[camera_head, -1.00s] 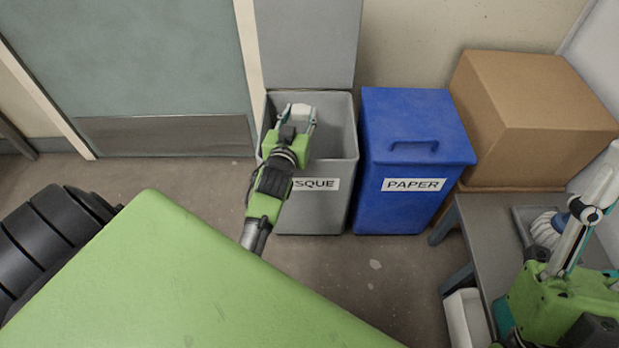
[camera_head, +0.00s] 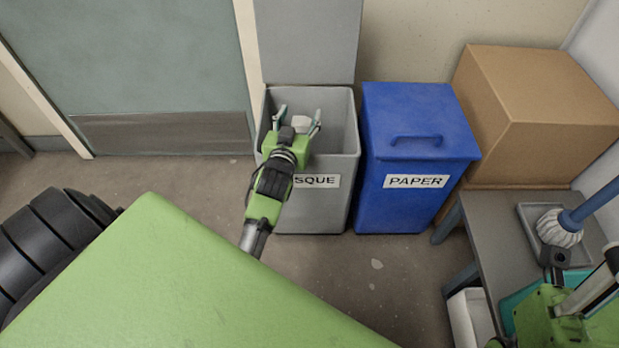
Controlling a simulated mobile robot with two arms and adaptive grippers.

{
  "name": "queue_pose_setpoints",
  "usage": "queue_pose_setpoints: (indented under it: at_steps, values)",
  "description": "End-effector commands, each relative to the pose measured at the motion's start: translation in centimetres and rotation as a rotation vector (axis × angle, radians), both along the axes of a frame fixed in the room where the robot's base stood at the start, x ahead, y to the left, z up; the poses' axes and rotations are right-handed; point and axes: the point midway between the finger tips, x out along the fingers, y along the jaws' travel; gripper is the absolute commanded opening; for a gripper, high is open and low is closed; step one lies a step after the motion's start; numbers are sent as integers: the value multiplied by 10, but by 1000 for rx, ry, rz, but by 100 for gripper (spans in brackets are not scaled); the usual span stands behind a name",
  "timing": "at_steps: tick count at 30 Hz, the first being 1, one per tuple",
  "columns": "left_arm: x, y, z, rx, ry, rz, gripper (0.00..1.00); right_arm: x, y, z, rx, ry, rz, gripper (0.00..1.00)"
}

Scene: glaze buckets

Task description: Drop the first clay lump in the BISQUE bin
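The grey BISQUE bin (camera_head: 340,165) stands open against the wall, its lid raised behind it. My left gripper (camera_head: 298,114) is over the bin's mouth with its two fingers spread apart. A whitish clay lump (camera_head: 301,122) shows between the fingers, with a gap on either side. I cannot tell whether it is still falling or rests on something in the bin. The arm hides part of the bin's front and its label. My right gripper (camera_head: 586,282) is at the lower right edge, partly cut off, and its finger state is unclear.
A closed blue PAPER bin (camera_head: 415,205) stands right of the BISQUE bin. A cardboard box (camera_head: 530,130) is behind a grey table (camera_head: 490,225). A white-headed brush with a blue handle (camera_head: 559,227) lies on a tray there. A white container (camera_head: 470,318) is below.

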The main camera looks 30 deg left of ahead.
Motion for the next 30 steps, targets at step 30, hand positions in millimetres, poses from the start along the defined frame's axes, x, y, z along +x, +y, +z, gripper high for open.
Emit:
queue_pose_setpoints:
  at_steps: [30]
  values:
    - [-70, -27, 11, 0, 0, 0, 57, 0, 0, 0, 0, 1, 0, 40]
